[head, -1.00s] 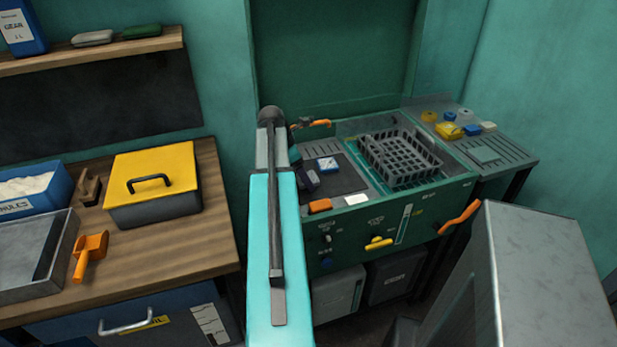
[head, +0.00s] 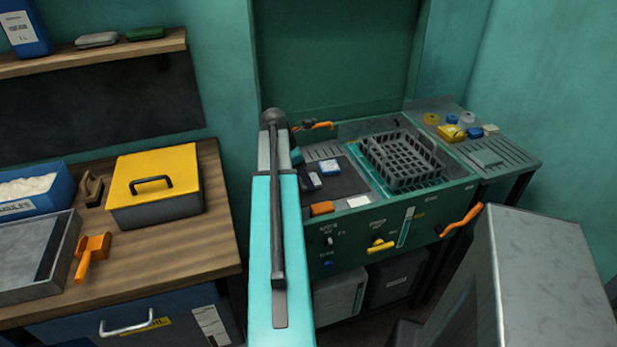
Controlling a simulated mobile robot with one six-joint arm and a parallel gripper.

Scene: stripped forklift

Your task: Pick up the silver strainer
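I cannot make out a silver strainer for certain in the head view. A small grey slotted piece (head: 322,152) shows at the back left of the green wash station (head: 345,222), partly behind my arm, but I cannot tell what it is. My teal arm stands upright in the middle of the view and covers the station's left edge. My gripper cannot be made out; the far end of the arm is hidden behind its nearer links.
A dark grey basket (head: 402,160) sits in the station's basin. A side shelf (head: 510,150) holds several small yellow, blue and white items. At left, a wooden bench (head: 180,240) carries a yellow-lidded box (head: 155,180), an orange scoop (head: 92,252) and a metal tray (head: 30,262).

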